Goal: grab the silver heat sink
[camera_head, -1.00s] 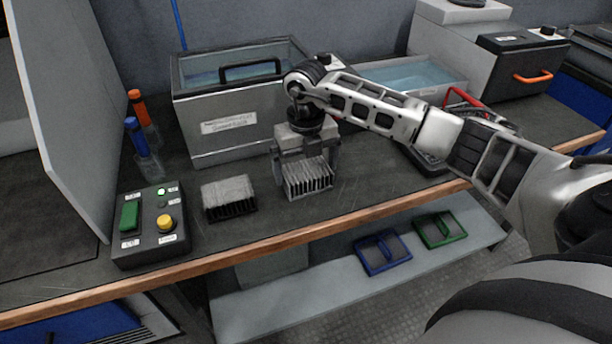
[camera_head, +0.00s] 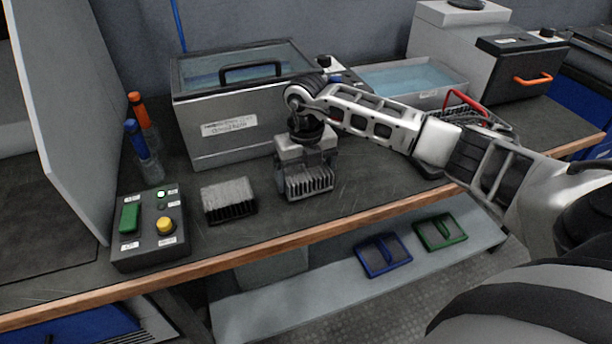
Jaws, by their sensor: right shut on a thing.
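A silver finned heat sink (camera_head: 309,183) stands on the dark bench top near its front edge. My right gripper (camera_head: 308,176) comes down on it from above, with its fingers shut on the heat sink's sides. The gripper's body hides the top and back of this heat sink. A second finned heat sink (camera_head: 229,199), with a grey top and darker fins, stands free on the bench just to the left. My left gripper does not show.
A lidded metal tank (camera_head: 231,139) stands close behind the gripper. A control box (camera_head: 150,228) with green and yellow buttons is at left, with orange and blue-capped bottles behind it. A water-filled tray (camera_head: 413,82) is at the back right. The wooden bench edge (camera_head: 260,240) is in front.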

